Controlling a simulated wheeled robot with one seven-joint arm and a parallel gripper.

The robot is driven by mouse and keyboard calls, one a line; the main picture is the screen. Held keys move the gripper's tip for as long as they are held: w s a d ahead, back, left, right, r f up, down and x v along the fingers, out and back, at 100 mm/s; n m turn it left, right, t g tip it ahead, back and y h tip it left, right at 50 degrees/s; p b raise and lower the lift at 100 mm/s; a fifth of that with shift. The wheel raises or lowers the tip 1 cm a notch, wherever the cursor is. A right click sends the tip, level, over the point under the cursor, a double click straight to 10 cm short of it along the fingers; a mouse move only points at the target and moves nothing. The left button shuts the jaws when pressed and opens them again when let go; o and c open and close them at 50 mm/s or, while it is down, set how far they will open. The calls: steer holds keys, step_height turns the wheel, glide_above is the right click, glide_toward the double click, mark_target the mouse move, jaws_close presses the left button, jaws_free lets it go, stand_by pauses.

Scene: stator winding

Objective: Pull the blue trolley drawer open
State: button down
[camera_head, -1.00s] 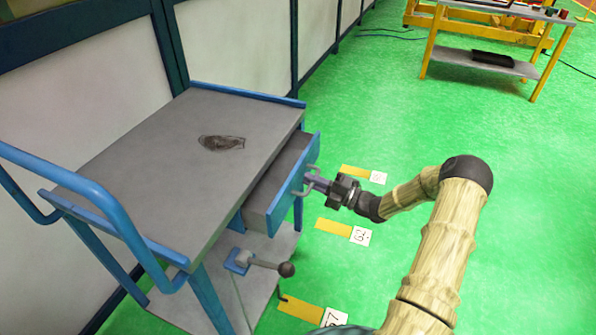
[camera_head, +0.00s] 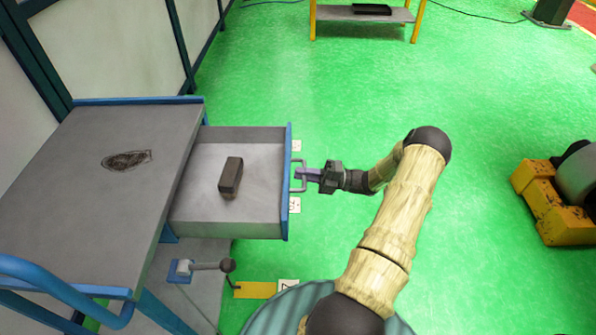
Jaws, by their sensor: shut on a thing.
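The blue trolley (camera_head: 80,170) stands at the left, with a grey top and blue rails. Its drawer (camera_head: 255,215) is pulled well out to the right, and its grey inside shows. A dark block (camera_head: 231,175) lies in the drawer. The drawer front (camera_head: 288,215) is blue and carries a metal loop handle (camera_head: 304,187). My gripper (camera_head: 308,175) is at the handle, to the right of the drawer front, and is shut on it. The fingertips are small in the view.
A vise-like tool with a ball-ended lever (camera_head: 228,266) is on the trolley's lower shelf. A yellow-legged table (camera_head: 365,15) stands at the back. A yellow machine base (camera_head: 550,205) stands at the right. The green floor between is free.

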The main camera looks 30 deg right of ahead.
steer(key=shift+s+f, duration=0.15)
steer(key=shift+s, duration=0.05)
steer(key=c, duration=1.5)
jaws_free()
steer(key=shift+d, duration=0.1)
steer(key=shift+c, duration=0.2)
steer(key=b+v, duration=0.1)
steer(key=v, duration=1.6)
steer(key=shift+d+b, duration=0.2)
steer(key=shift+b, duration=0.15)
